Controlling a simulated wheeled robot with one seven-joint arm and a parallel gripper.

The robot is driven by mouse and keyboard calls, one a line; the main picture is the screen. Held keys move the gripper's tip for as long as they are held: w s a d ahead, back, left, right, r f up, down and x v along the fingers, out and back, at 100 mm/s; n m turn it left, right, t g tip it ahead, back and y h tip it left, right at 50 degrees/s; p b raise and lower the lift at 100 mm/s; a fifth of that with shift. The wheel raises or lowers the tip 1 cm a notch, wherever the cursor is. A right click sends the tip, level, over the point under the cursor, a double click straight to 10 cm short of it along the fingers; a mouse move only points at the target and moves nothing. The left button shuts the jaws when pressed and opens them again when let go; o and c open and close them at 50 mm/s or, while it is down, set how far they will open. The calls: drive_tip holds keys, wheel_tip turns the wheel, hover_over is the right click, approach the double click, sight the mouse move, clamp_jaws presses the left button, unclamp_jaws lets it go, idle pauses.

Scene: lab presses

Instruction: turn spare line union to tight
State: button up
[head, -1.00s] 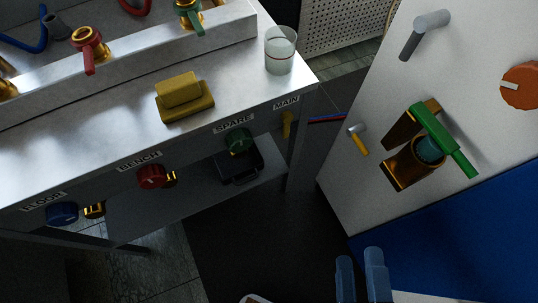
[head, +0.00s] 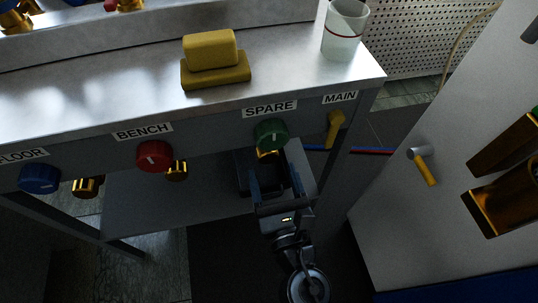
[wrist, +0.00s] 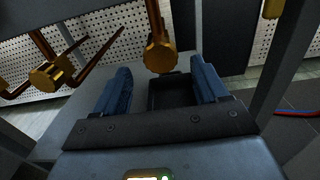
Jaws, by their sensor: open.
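The spare line union is a brass hex nut on a vertical pipe. It shows in the wrist view (wrist: 160,56), ahead of and roughly between my fingertips. In the head view only a bit of its brass (head: 267,154) shows under the green SPARE knob (head: 271,133). My gripper (head: 277,176) is below the SPARE label (head: 269,109), its blue fingers pointing toward the union. In the wrist view my gripper (wrist: 160,72) is open, with nothing visible held between the fingers. Whether the fingers reach alongside the nut is unclear.
Another brass union (wrist: 48,75) hangs at left in the wrist view. A black tray (wrist: 170,92) lies on the lower shelf. The red BENCH knob (head: 154,156), blue FLOOR knob (head: 39,179) and yellow MAIN handle (head: 335,128) flank SPARE. A bench leg (head: 334,181) stands right of my gripper.

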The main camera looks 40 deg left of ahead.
sight(269, 159)
drive_tip(key=x, duration=0.5)
drive_tip(key=shift+w+a, duration=0.3)
